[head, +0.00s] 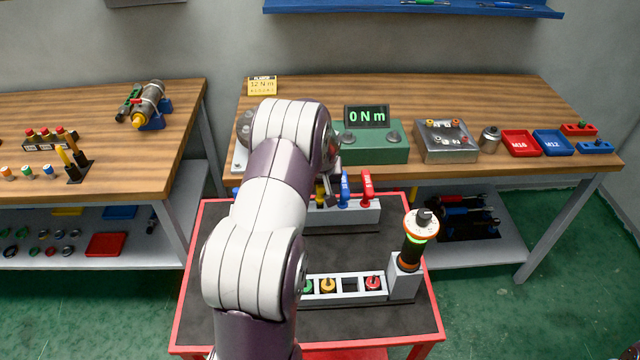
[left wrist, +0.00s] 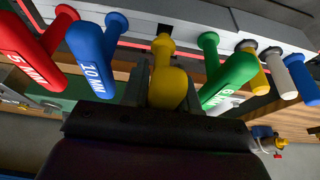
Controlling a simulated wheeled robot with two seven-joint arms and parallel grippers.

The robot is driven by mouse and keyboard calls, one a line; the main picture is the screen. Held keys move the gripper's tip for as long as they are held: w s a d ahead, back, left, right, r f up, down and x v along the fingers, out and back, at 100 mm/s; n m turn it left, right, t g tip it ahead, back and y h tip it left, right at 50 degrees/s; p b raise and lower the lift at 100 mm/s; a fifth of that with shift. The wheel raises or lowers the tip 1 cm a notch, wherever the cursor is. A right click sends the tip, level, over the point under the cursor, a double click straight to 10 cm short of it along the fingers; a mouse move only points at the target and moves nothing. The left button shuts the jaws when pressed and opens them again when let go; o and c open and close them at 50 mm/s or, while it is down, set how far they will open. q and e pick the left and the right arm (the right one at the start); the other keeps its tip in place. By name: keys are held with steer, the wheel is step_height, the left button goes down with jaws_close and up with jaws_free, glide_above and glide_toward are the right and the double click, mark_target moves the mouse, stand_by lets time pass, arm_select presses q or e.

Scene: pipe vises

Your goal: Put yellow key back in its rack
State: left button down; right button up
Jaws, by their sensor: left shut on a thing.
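The yellow key (left wrist: 167,88) is between the fingers of my left gripper (left wrist: 165,95), which is shut on it. In the left wrist view its collar end is at a dark hole in the grey rack (left wrist: 185,30); I cannot tell how deep the key sits. A red key (left wrist: 38,45) and a blue key (left wrist: 92,55) stand to its left, a green key (left wrist: 228,75) to its right. In the head view the rack (head: 345,215) is on the cart, and my left arm hides its left part. The yellow key (head: 320,190) shows only partly there.
On the cart (head: 400,322), nearer me, stand a tray of coloured sockets (head: 350,286) and an upright black tool (head: 413,252) with a green ring. Behind, the bench (head: 480,95) holds a green box with a "0 Nm" display (head: 367,116).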

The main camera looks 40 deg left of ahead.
arm_select(q)
steer(key=shift+f+b, duration=1.2)
steer(key=shift+f, duration=0.25)
stand_by(1.2)
steer(key=c, duration=0.8)
jaws_free()
steer(key=b+v, duration=0.1)
steer(key=v, duration=1.1)
steer(key=shift+s+d+r, duration=0.1)
steer(key=shift+d+r, duration=0.05)
steer(key=shift+r, duration=0.1)
